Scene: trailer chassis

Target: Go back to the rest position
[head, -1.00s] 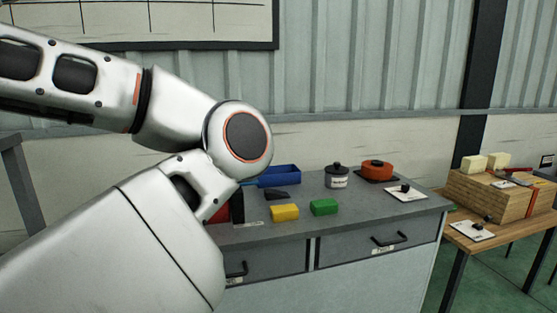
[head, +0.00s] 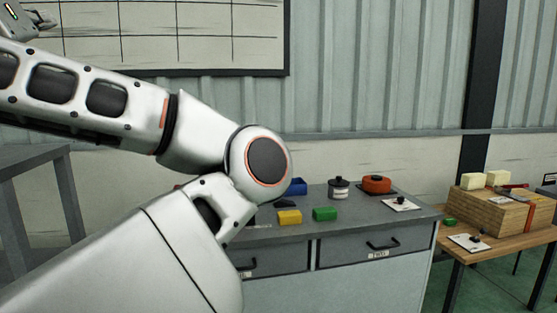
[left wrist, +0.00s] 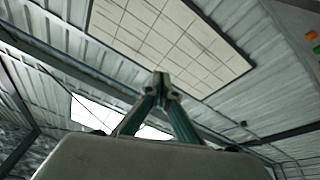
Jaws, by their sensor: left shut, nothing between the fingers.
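My left arm crosses the left half of the head view, bent at the elbow. My left gripper (head: 47,18) shows only in part at the top left corner of the head view, raised high, well away from the workbench. In the left wrist view the two fingers of the left gripper (left wrist: 161,84) meet at their tips, shut with nothing between them, against the wall and roof. My right gripper is in neither view.
A grey workbench (head: 345,222) bears a yellow block (head: 289,217), a green block (head: 325,214), a dark pot (head: 339,188), a red pot (head: 377,184) and a partly hidden blue bin (head: 296,186). A wooden table (head: 507,240) stands right. A grey table (head: 30,158) stands left.

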